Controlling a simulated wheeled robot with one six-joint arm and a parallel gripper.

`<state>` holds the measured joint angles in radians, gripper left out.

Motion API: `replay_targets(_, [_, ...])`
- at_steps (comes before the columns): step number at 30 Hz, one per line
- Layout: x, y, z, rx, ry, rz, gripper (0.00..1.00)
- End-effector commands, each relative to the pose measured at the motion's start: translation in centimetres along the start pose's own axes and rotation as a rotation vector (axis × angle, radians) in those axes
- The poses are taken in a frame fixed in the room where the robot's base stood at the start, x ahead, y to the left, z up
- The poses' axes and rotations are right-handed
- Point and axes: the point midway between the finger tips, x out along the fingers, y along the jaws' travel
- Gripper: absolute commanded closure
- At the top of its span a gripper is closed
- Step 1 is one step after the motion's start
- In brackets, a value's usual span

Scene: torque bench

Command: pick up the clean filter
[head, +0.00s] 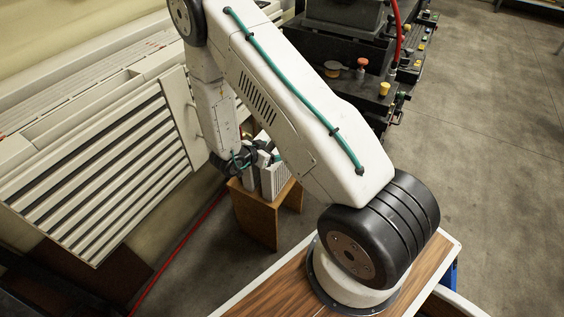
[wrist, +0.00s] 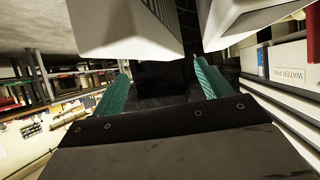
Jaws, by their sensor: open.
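Two pale block-like pieces, which look like filters, stand on a small wooden stool (head: 256,213). In the head view one shows a ribbed pale face (head: 275,178), partly behind my arm. In the wrist view one pale block (wrist: 125,35) fills the upper left and another (wrist: 238,20) the upper right, with a dark gap between them. I cannot tell which is the clean one. My gripper (head: 268,153) is at the top of the stool, close to the blocks. Its teal fingers (wrist: 160,72) are spread apart with nothing seen held between them; contact is unclear.
A large louvred pale cabinet (head: 95,165) stands left of the stool. A dark machine with coloured knobs (head: 365,80) is behind it. A red hose (head: 175,250) runs along the floor. A box labelled "WATER PAN" (wrist: 290,75) is at right. Open floor (head: 490,140) lies right.

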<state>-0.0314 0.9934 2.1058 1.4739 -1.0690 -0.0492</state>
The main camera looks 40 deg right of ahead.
Motion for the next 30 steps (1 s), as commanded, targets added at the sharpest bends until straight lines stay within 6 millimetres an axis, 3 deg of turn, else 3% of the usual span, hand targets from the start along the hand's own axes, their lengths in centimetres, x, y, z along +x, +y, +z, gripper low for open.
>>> replay_targets(8, [2.6, -0.1, 0.1, 0.0, -0.002, 0.0, 0.23])
replay_targets(16, [6.6, -0.1, 0.2, 0.0, -0.003, 0.001, 0.23])
replay_targets(23, [7.1, -0.1, 0.1, 0.001, -0.003, 0.0, 0.23])
replay_targets(26, [7.1, -0.1, 0.1, 0.001, -0.003, 0.0, 0.45])
replay_targets(30, [7.0, -0.1, 0.1, 0.001, -0.003, 0.0, 0.84])
